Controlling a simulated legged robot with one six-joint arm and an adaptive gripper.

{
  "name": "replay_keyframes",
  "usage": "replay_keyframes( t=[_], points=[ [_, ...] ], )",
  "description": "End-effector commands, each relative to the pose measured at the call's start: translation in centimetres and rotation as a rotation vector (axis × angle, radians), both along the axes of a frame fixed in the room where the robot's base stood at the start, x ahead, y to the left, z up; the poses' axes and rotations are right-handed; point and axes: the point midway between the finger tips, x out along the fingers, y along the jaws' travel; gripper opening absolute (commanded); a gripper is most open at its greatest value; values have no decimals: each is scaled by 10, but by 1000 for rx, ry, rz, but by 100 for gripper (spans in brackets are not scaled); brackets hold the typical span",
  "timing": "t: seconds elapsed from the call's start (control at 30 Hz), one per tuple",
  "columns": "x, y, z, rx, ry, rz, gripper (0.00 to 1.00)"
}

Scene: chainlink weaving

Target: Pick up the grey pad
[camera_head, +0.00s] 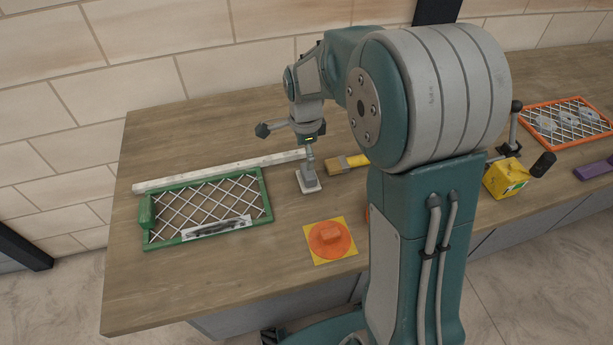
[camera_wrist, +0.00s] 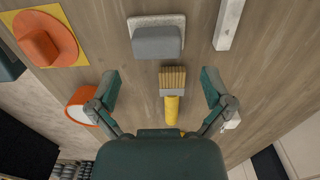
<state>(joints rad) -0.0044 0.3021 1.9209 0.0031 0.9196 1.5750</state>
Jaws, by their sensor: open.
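The grey pad (camera_wrist: 157,42) shows in the wrist view at the top middle, a rounded grey block on a pale plate. In the head view the pad (camera_head: 309,184) lies on the bench below the end of my arm, partly covered by it. My gripper (camera_wrist: 160,88) is open and empty, its two fingers spread wide. In the wrist view the pad appears beyond the fingertips, near the middle of the gap. I cannot tell the exact height of the fingers above it.
A yellow-handled brush (camera_wrist: 172,95) lies close to the pad, between my fingers in the wrist view. A white bar (camera_head: 220,171), a green mesh frame (camera_head: 178,236) and an orange piece on a yellow square (camera_head: 329,239) lie nearby. A yellow block (camera_head: 505,179) stands right.

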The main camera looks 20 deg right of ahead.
Motion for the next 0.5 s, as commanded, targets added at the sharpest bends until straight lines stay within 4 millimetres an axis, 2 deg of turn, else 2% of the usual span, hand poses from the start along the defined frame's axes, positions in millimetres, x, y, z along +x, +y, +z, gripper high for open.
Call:
replay_keyframes(
  t=[0.1, 0.27, 0.5],
  points=[
    [-1, 0, -15, -1, 2, 0, 100],
    [-2, 1, -27, -3, 2, 1, 100],
    [-4, -3, -63, -3, 2, 1, 100]
  ],
)
